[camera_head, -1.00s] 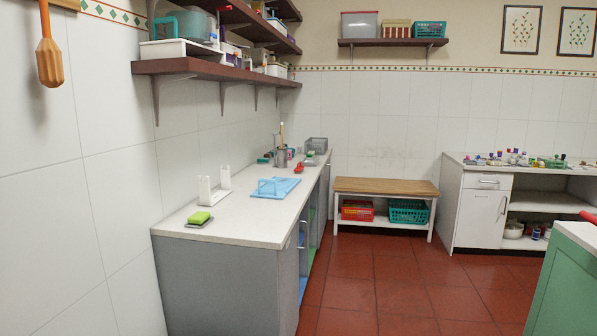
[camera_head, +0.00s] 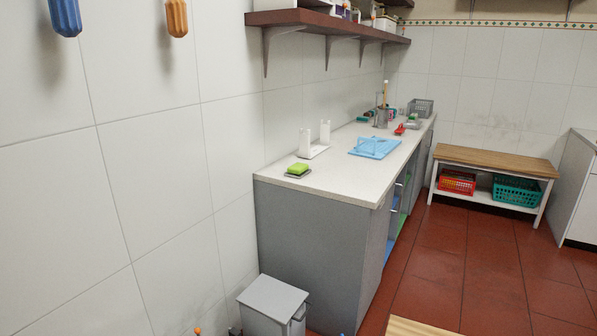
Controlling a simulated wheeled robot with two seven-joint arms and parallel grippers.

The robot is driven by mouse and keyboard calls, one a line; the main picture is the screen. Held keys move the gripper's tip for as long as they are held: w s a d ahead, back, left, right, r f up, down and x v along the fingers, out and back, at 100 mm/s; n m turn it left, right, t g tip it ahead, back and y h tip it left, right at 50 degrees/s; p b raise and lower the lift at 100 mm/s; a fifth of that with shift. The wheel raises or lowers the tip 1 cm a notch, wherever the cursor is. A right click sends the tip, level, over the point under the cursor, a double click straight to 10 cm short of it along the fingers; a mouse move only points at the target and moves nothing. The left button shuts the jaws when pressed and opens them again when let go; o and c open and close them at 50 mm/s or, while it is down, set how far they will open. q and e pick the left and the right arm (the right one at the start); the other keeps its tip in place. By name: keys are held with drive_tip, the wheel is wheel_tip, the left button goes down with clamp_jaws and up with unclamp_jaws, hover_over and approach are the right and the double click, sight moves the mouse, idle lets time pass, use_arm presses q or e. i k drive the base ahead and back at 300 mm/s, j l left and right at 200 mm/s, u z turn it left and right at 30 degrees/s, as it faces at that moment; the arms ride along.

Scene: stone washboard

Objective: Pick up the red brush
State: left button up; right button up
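A small red object (camera_head: 399,130), perhaps the red brush, lies towards the far end of the white counter (camera_head: 334,178). It is too small for me to make out its shape. It sits just beyond the blue rack or mat (camera_head: 374,147) and close to a grey holder (camera_head: 381,117) with upright items in it. Neither of my grippers shows in the view.
A green sponge (camera_head: 298,168) and a white stand (camera_head: 315,142) are on the counter's near part. A grey bin (camera_head: 272,305) stands at the counter's near end. A wooden bench (camera_head: 495,161) holds baskets. Red floor (camera_head: 440,265) lies open right of the counter.

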sight(399, 132)
drive_tip(key=l+z, duration=0.15)
drive_tip(key=z, duration=0.15)
drive_tip(key=i+l+z, duration=0.35)
drive_tip(key=l, duration=0.3)
drive_tip(key=i+l+z, duration=0.2)
drive_tip(key=l+z, duration=0.2)
drive_tip(key=l, duration=0.2)
drive_tip(key=i+l+z, duration=0.5)
drive_tip(key=i+l, duration=0.15)
drive_tip(key=i, duration=0.2)
drive_tip(key=i+l+z, duration=0.2)
drive_tip(key=i, duration=0.3)
drive_tip(key=i+j+u, duration=0.1)
drive_tip(key=i+u, duration=0.7)
drive_tip(key=i+l+u, duration=0.15)
drive_tip(key=i+u, duration=0.25)
drive_tip(key=i+l+u, duration=0.1)
drive_tip(key=i+u, duration=0.25)
drive_tip(key=i, duration=1.3)
